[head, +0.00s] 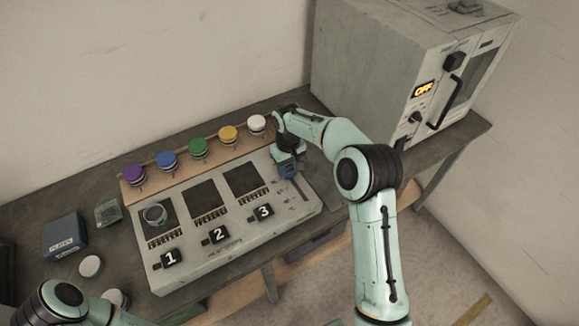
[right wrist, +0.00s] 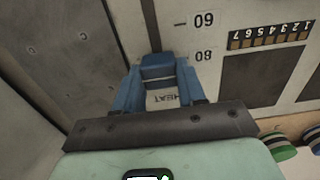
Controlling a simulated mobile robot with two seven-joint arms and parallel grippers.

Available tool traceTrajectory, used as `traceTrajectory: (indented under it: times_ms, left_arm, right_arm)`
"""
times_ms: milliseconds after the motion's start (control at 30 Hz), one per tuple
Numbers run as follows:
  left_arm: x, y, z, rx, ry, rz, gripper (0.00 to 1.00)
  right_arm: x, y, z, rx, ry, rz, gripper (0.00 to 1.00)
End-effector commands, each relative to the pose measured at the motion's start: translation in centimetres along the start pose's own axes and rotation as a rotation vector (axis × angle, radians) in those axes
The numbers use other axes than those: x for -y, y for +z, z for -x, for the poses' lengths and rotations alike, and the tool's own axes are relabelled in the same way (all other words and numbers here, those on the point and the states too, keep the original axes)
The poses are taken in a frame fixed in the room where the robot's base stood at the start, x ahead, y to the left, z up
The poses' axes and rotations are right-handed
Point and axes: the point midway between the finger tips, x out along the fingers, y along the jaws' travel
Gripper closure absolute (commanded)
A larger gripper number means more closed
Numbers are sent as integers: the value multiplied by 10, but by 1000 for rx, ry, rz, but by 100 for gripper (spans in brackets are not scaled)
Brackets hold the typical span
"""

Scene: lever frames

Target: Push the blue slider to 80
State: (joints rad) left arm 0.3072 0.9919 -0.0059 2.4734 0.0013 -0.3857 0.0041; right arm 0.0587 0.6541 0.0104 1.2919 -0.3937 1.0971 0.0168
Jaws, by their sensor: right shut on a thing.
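The blue slider (right wrist: 158,66) sits on a grey heat panel (head: 215,250), which has several black plates and number tags. My right gripper (right wrist: 158,76) has its blue fingers on either side of the slider and is shut on it. The slider is beside the printed 80 (right wrist: 204,55), with 60 farther up in the right wrist view; its exact mark is hidden. In the head view my right gripper (head: 286,166) is over the panel's right end and largely covers the slider. Part of my left arm shows at bottom left, but its gripper is out of view.
Several coloured knobs, from purple (head: 134,174) to white (head: 257,123), line a wooden strip behind the panel. A silver ring (head: 155,214) lies on the left plate. A blue box (head: 65,236) stands left. A large oven (head: 385,70) reading OFF stands at back right.

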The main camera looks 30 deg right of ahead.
Motion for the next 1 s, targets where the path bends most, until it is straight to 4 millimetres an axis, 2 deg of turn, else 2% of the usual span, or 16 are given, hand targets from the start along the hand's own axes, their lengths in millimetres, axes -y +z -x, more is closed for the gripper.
traceTrajectory:
  times_ms: [33,67,100,133,433,567,1000]
  left_arm:
    - [0,0,0,0,0,0,11]
    - [0,0,0,0,0,0,11]
    - [0,0,0,0,0,0,11]
    - [0,0,0,0,0,0,11]
    - [0,0,0,0,0,0,11]
    - [-1,-1,2,-2,1,-1,11]
    - [-11,-14,18,-19,6,-7,11]
  right_arm:
    - [0,-3,1,-14,0,0,100]
    - [0,-4,2,-15,0,0,54]
    - [0,-3,2,-14,0,0,41]
    - [0,-3,2,-13,0,1,34]
    - [0,-2,2,-9,0,0,34]
    - [0,-2,14,-10,1,0,34]
    - [1,-4,108,-15,0,1,34]
